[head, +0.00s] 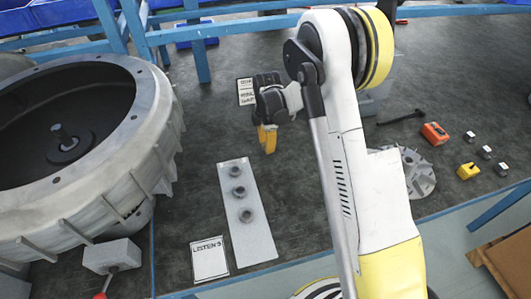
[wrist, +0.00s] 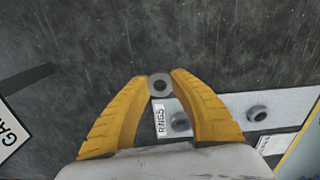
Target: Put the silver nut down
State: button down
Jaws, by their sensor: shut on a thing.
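My gripper (wrist: 160,84) is shut on a small grey piece with a dark round hole, the silver nut (wrist: 160,94), held between the tips of its two yellow fingers. In the head view my gripper (head: 267,151) points down over the dark bench, right of the top end of the pale plate; the nut cannot be made out there. In the wrist view the nut appears beside the plate's end, near the "RINGS" label (wrist: 161,121). Its height above the bench is hard to tell.
The pale plate (head: 250,240) carries dark rings (head: 238,191). A big round housing (head: 150,150) fills the left. A finned disc (head: 420,180), orange box (head: 434,133), yellow piece (head: 467,171) and several small nuts (head: 485,152) lie right.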

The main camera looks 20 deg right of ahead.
aim_at(265, 153)
jog(key=w+f, duration=0.1)
jog(key=w, duration=0.1)
jog(key=shift+w+d+f, duration=0.15)
jog(key=shift+w+f, duration=0.15)
jog(key=shift+f, duration=0.1)
jog(key=shift+s+f+b, duration=0.1)
jog(key=shift+f+b, duration=0.95)
jog(key=shift+f, duration=0.75)
jog(key=shift+f, duration=0.1)
jog(key=shift+f+b, duration=0.3)
jog(key=shift+b, duration=0.05)
jog(key=c, duration=1.2)
grip_release()
jog(key=shift+r, duration=0.1)
